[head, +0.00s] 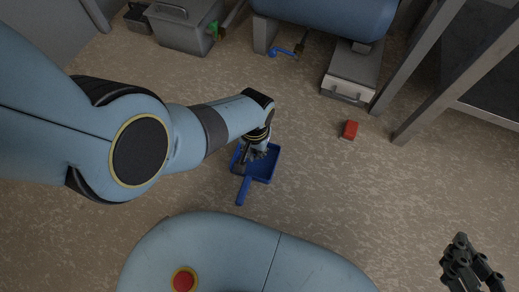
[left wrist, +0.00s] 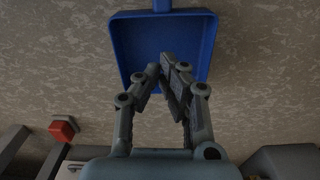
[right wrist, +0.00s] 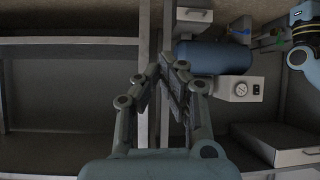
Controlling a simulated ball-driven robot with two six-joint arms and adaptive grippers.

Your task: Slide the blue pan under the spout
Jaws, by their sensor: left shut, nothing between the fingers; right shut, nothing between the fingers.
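The blue pan (head: 265,171) lies flat on the floor in the head view, its handle (head: 243,190) toward my base. In the left wrist view the pan (left wrist: 135,40) fills the top middle. My left gripper (head: 246,160) is shut and empty, its fingertips over the pan's interior; I cannot tell whether they touch it. A small brass fitting with a blue lever (head: 284,51), perhaps the spout, sits below the blue tank (head: 330,15), well beyond the pan. My right gripper (head: 470,262) is shut and empty, away at the lower right.
A red block (head: 350,129) lies on the floor right of the pan. A grey drawer unit (head: 350,75) and metal posts (head: 428,75) stand at the right. A grey bin (head: 185,28) and a green-handled valve (head: 213,29) are at the upper left. Floor between pan and tank is clear.

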